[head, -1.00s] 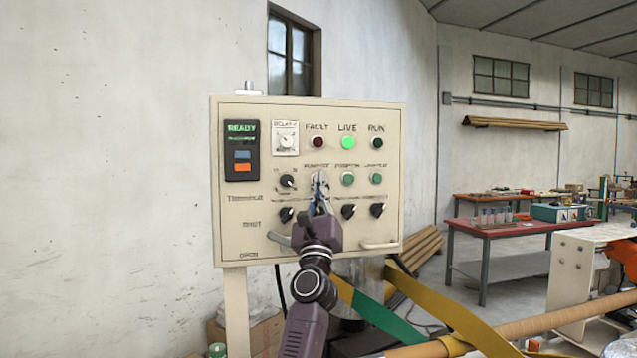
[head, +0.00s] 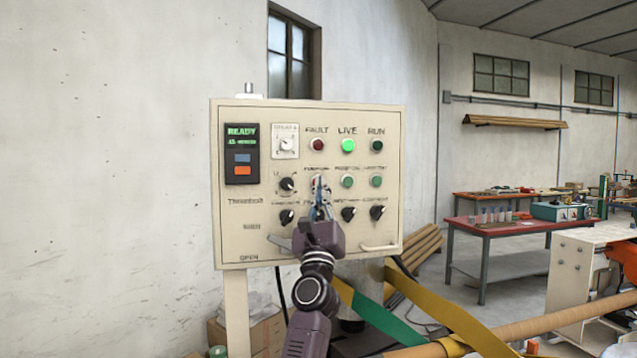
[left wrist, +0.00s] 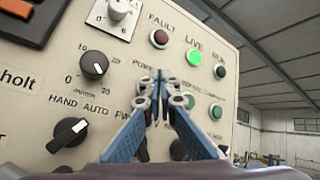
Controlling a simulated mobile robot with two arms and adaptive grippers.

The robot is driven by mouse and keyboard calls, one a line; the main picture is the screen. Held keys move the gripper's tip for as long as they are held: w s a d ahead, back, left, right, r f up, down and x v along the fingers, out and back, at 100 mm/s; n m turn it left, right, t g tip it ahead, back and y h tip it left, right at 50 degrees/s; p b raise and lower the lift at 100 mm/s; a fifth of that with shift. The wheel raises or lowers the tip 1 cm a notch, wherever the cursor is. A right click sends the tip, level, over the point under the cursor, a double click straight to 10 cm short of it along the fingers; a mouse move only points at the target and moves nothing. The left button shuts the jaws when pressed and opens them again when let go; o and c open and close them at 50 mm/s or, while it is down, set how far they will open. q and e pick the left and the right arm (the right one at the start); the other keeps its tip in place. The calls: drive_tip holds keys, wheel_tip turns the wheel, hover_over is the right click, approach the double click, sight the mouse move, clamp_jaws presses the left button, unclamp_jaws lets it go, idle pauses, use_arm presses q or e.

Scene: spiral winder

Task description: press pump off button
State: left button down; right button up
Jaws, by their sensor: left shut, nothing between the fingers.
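The cream control panel (head: 240,215) stands upright, with lamps, knobs and buttons on its face. My left gripper (head: 320,184) is in front of it, with its blue fingers shut and empty. The tips lie over the leftmost button position of the middle row, under a label only partly readable. That button is mostly hidden by the fingers; I cannot tell whether they touch it. Two green buttons (head: 347,181) and (head: 376,180) sit to its right. In the left wrist view the closed fingertips (left wrist: 160,80) point at the panel, with a green button (left wrist: 215,111) to their right. My right gripper is not in view.
The green LIVE lamp (head: 348,146) is lit. A black knob (head: 287,185) sits left of the fingers, and black selector switches (head: 348,213) sit below. A bar handle (head: 379,247) sticks out at the lower right. A red-topped table (head: 520,227) stands farther back.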

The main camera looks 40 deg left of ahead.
use_arm(q)
drive_tip(key=s+d+p, duration=0.3)
drive_tip(key=p, duration=0.1)
drive_tip(key=shift+s+d, duration=0.15)
drive_tip(key=shift+d, duration=0.25)
drive_tip(key=shift+f, duration=0.1)
idle(0.7)
